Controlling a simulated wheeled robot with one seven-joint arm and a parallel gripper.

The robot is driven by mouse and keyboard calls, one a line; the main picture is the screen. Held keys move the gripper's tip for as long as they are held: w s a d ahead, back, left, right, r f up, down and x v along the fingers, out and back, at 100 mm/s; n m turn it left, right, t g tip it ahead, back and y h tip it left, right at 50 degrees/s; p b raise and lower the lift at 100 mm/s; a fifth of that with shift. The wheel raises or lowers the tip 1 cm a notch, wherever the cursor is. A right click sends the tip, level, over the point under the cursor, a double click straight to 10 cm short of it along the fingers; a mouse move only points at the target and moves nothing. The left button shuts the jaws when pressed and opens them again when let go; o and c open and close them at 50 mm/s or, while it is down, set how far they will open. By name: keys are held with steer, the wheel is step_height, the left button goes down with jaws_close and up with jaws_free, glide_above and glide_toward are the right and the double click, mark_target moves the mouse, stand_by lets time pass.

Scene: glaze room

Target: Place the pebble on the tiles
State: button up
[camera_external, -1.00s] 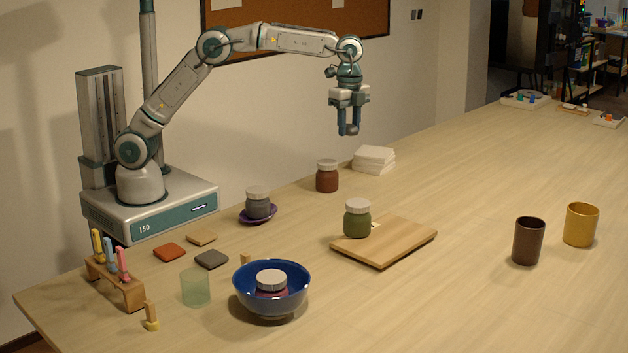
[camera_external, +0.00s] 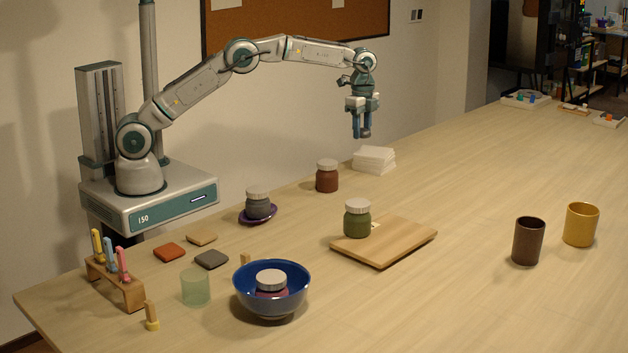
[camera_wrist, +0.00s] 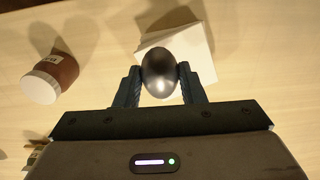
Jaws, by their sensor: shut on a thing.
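The pebble (camera_wrist: 160,72) is dark grey, smooth and oval. In the wrist view my gripper (camera_wrist: 159,82) is shut on it, with one finger on each side. In the external view my gripper (camera_external: 362,134) points down in the air; the pebble is hard to make out there. The tiles (camera_external: 374,160) are a small white stack at the back of the table, just below my gripper in the picture. In the wrist view the tiles (camera_wrist: 197,60) lie behind the pebble and are partly hidden by it. The pebble appears above the stack, apart from it.
A red-brown jar (camera_external: 327,177) with a pale lid stands left of the tiles; it also shows in the wrist view (camera_wrist: 58,70). A green jar (camera_external: 357,219) stands on a wooden board (camera_external: 398,243) in front.

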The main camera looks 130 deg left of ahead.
mark_target(361, 151)
steer(key=shift+f+p, duration=0.4)
steer(key=shift+f, duration=1.6)
steer(key=shift+f, duration=0.1)
steer(key=o, duration=1)
step_height(361, 151, up, 12)
steer(key=shift+r, duration=0.15)
steer(key=shift+d, duration=0.1)
